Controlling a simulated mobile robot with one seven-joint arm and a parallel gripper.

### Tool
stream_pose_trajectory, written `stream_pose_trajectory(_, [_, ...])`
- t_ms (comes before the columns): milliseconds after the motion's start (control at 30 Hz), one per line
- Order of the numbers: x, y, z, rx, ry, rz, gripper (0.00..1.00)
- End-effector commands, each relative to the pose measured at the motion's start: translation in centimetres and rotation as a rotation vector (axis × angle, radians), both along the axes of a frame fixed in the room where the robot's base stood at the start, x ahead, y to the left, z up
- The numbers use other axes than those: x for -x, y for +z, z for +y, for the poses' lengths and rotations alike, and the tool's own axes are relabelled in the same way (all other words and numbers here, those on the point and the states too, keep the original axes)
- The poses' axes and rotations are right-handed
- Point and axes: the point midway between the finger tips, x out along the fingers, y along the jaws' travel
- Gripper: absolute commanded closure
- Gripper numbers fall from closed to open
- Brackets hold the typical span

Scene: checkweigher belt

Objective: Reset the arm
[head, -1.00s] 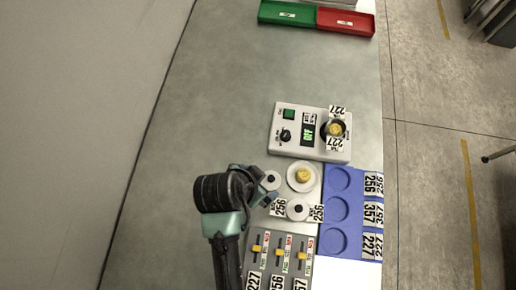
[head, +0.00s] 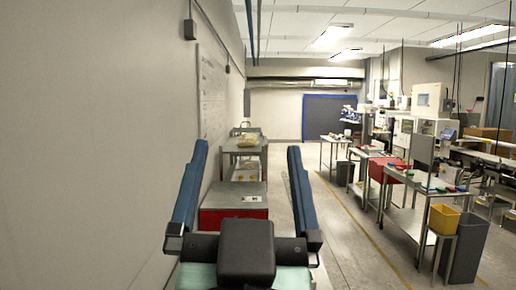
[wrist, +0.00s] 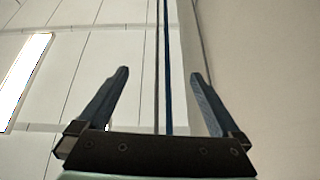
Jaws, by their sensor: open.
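My gripper (head: 246,150) is raised large in front of the head camera, its two blue fingers upright and spread apart with nothing between them. The wrist view also shows my gripper (wrist: 160,73) open and empty, against the pale ceiling and wall. The bench with its devices and weights is not in the current head view.
A long pale wall with a whiteboard (head: 211,95) runs along the left. Ahead are a grey cart (head: 243,150) and a red-fronted cabinet (head: 233,217). On the right stand work tables, a yellow bin (head: 443,219) and a grey bin (head: 467,250). Open floor (head: 345,240) lies between.

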Motion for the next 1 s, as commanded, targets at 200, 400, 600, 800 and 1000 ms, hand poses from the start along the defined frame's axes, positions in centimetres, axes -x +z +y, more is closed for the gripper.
stream_pose_trajectory(200, [5.2,6.9,-1.0,0.064,-0.059,-0.247,0.00])
stream_pose_trajectory(400, [5.6,7.3,-1.0,0.070,-0.064,-0.265,0.00])
stream_pose_trajectory(600, [5.6,6.4,-1.0,0.069,-0.062,-0.262,0.00])
stream_pose_trajectory(800, [5.5,6.5,-1.0,0.068,-0.061,-0.261,0.05])
stream_pose_trajectory(1000, [5.5,6.5,-1.0,0.068,-0.061,-0.260,0.41])
